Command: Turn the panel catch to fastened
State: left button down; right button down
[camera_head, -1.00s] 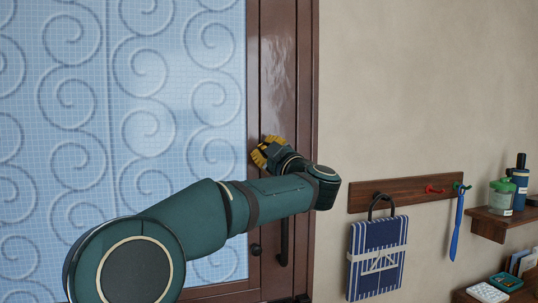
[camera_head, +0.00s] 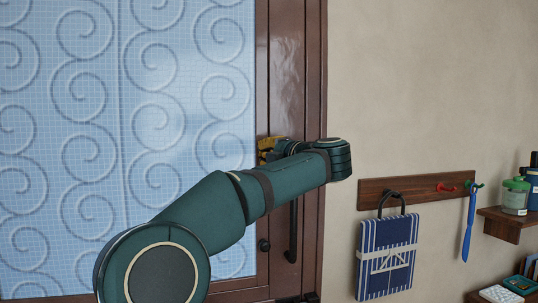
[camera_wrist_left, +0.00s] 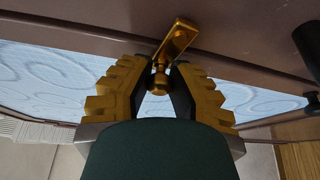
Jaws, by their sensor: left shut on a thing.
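The panel catch (camera_wrist_left: 178,40) is a brass-coloured lever with a round stem, on the brown frame of the door, in the left wrist view. It lies slanted in that picture, its far end up and to the right. My left gripper (camera_wrist_left: 160,76) is shut on the catch's stem, with one yellow-and-black finger on each side. In the head view my left gripper (camera_head: 268,148) is at the door's brown frame (camera_head: 288,70), mostly behind my own wrist. The catch is hidden there. My right gripper is not in view.
A black vertical handle (camera_head: 293,230) and a dark round knob (camera_head: 264,245) sit below the gripper on the door. To the right, a wooden peg rail (camera_head: 425,185) carries a striped blue bag (camera_head: 386,262) and a blue hanging item (camera_head: 468,228). A shelf (camera_head: 505,223) holds jars.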

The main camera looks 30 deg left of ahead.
pick_arm(q)
jog(key=shift+s+a+f+n+h, duration=0.1)
jog(key=shift+f+n+h, duration=0.25)
jog(key=shift+n, duration=0.55)
jog(key=c, duration=0.8)
grip_release()
jog(key=shift+a, duration=0.1)
jog(key=v, duration=1.2)
jog(key=shift+r, duration=0.1)
